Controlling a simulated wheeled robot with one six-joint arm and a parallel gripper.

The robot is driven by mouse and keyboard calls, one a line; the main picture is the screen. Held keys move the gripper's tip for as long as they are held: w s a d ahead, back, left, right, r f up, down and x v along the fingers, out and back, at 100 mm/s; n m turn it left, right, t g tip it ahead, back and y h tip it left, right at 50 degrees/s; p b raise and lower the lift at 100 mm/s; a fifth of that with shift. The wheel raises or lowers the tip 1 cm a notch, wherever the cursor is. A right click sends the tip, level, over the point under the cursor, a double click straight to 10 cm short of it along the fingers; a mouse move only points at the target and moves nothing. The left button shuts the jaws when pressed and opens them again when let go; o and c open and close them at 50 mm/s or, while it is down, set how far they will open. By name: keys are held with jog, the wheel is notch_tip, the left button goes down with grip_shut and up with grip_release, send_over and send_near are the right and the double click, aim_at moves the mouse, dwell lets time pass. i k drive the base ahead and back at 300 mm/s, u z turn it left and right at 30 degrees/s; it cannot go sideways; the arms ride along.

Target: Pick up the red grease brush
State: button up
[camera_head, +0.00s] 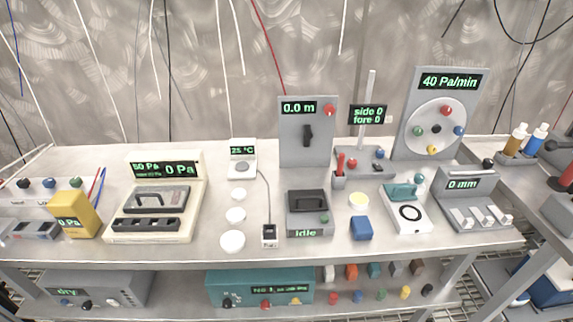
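What looks like the red grease brush (340,163) stands nearly upright in a small grey holder (339,181), in the middle of the bench. Its red upper part sticks out of the holder. Its lower end is hidden inside the holder. My gripper is not in view.
A grey panel (292,135) reading 0.0 m stands behind and left of the holder. A post device with a sign (367,115) stands behind right. A grey box (309,226) marked idle, a pale yellow dish (359,200) and a blue block (361,228) sit in front.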

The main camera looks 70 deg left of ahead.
aim_at(341, 156)
jog(key=u, duration=1.95)
jog(key=i, duration=1.2)
jog(key=z, duration=0.05)
